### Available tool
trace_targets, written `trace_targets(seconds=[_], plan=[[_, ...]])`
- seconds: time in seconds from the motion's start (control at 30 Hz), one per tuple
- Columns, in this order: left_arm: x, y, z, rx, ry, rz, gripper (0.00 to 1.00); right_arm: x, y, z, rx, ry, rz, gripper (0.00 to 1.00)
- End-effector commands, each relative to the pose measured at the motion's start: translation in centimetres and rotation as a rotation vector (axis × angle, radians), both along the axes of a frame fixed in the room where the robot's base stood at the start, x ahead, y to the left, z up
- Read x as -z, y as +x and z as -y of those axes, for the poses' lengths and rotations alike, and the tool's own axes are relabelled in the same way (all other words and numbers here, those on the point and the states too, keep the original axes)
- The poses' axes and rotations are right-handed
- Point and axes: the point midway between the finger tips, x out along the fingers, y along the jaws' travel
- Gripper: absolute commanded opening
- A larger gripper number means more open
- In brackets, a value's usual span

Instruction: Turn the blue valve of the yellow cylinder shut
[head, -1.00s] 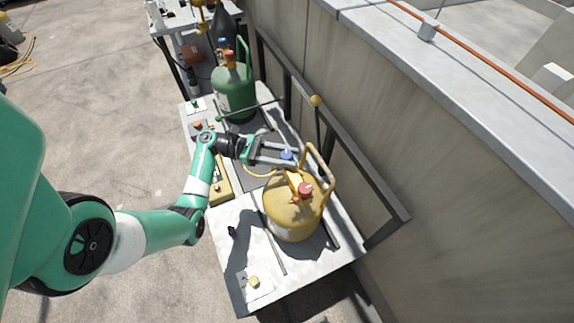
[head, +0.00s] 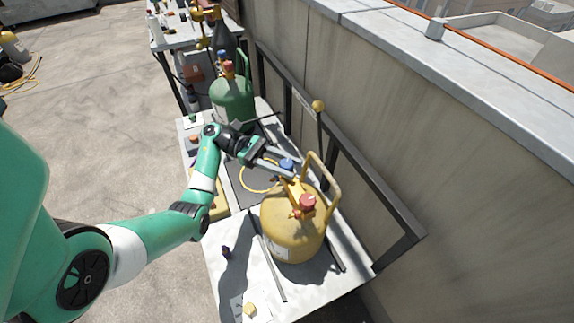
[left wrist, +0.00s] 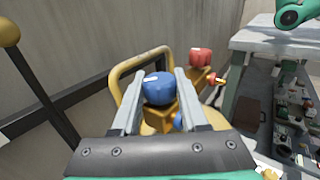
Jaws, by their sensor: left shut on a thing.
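The yellow cylinder (head: 292,232) stands upright on the white-topped bench, with a curved yellow handle on top. Its blue valve (head: 287,164) is on the far side of the top, and its red valve (head: 307,201) is on the near side. My left gripper (head: 286,168) reaches in from the left and is shut on the blue valve. In the left wrist view the blue valve (left wrist: 158,88) sits between the two grey fingers, with a white mark on its top. The red valve (left wrist: 201,57) is just right of the fingers. My right gripper is not in view.
A green cylinder (head: 233,98) with blue and red valves stands farther back on the bench. A dark metal rail (head: 345,155) and a concrete wall (head: 430,150) run close along the right. A yellow ball-topped post (head: 318,106) rises behind the cylinder.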

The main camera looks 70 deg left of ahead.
Motion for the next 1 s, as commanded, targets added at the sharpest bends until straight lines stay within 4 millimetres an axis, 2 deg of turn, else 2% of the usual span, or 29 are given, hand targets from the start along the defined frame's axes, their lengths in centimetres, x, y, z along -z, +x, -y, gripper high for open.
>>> trace_targets(seconds=[0.03,0.17,0.43,0.53,0.7,1.0], plan=[[-0.2,0.0,0.0,0.002,0.001,0.004,0.49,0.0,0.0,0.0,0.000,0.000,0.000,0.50],[-0.1,0.0,0.0,0.002,0.001,0.004,0.72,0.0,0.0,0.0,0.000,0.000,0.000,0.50],[-0.1,0.0,0.0,0.000,0.000,0.003,0.73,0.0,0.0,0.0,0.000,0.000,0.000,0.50],[-0.7,0.0,0.0,0.000,0.001,0.003,0.73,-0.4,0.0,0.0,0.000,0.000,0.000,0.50],[-3.9,0.0,0.0,0.001,0.004,0.006,0.73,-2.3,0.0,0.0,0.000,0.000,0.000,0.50],[-10.2,-3.7,4.4,-0.001,0.003,0.004,0.73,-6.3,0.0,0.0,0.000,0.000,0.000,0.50]])
